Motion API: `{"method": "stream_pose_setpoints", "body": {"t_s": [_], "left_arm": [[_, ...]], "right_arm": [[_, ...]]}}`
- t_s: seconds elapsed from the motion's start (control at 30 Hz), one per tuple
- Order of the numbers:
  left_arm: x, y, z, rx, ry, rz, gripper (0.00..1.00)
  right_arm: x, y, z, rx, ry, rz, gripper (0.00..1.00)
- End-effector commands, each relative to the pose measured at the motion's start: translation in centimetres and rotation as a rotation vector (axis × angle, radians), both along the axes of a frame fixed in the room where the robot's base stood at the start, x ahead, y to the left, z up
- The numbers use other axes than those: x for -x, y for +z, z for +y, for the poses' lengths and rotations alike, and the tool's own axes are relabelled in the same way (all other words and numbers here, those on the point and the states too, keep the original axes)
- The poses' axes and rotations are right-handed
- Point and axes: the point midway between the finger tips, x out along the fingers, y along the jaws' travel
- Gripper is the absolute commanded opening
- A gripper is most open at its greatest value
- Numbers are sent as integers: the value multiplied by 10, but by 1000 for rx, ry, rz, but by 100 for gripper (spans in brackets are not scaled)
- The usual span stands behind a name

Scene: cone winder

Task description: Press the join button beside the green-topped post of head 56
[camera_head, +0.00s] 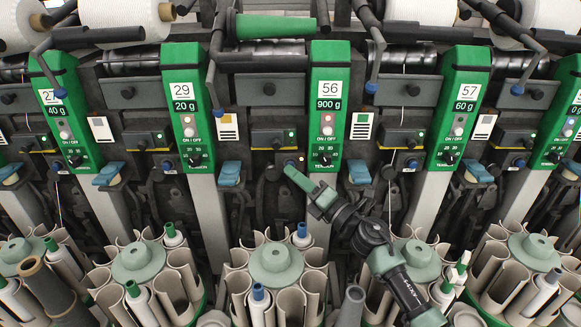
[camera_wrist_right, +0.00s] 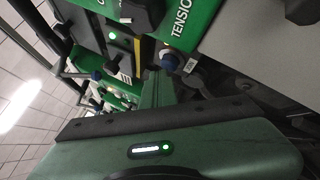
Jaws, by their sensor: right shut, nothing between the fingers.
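The green-topped post of head 56 (camera_head: 328,100) stands right of centre in the head view, with "56" and "900 g" on it. Its lower part, marked TENSION, also shows in the wrist view (camera_wrist_right: 190,22). A blue round join button (camera_wrist_right: 170,62) sits beside the post in the wrist view, next to a small white label. My right gripper (camera_head: 290,169) is shut and empty, its tip at the button's place, just left of the post's lower end. In the wrist view, my fingers (camera_wrist_right: 158,88) point at the button; whether they touch it I cannot tell. My left gripper is not in view.
Posts 29 (camera_head: 187,105) and 57 (camera_head: 459,105) stand on either side. Below head 56 is a round magazine (camera_head: 274,265) of tubes. A blue lever (camera_head: 358,172) lies close right of my gripper. A green cylinder (camera_head: 275,26) is above.

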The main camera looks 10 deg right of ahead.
Motion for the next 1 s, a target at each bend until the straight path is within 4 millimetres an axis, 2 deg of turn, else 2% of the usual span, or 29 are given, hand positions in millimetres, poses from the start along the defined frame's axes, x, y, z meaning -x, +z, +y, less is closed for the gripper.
{"method": "stream_pose_setpoints", "body": {"t_s": [0.23,0.63,1.0], "left_arm": [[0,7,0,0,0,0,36],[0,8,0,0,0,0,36],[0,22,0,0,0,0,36]], "right_arm": [[13,1,2,0,0,0,0],[17,0,3,0,0,1,0],[52,0,10,1,0,2,0]]}}
